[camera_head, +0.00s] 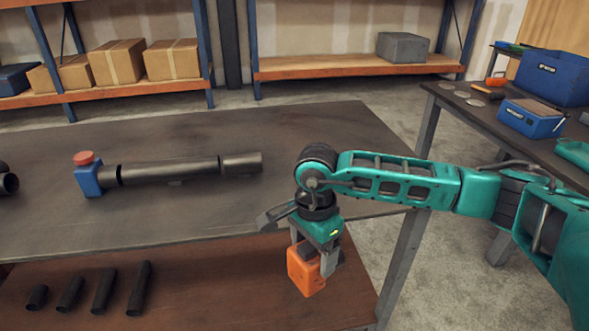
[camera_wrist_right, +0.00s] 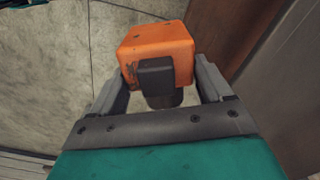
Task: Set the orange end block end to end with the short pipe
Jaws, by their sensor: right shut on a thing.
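The orange end block (camera_head: 304,274) is in my right gripper (camera_head: 313,258), which is shut on it. The block hangs in front of the table's front edge, below the tabletop. In the right wrist view the block (camera_wrist_right: 158,45) sits between the two fingers (camera_wrist_right: 157,88), with a dark square part and a dark round stub facing the palm. On the table, a dark pipe run (camera_head: 170,171) lies with its left end at a blue block with a red cap (camera_head: 88,174). A shorter, wider pipe piece (camera_head: 242,164) forms its right end. My left gripper is not in view.
The dark table (camera_head: 330,121) is clear right of the pipe. Several loose black pipes (camera_head: 103,291) lie on its lower shelf. A side table (camera_head: 460,115) with blue boxes stands at the right. Shelves with cartons (camera_head: 172,60) stand behind.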

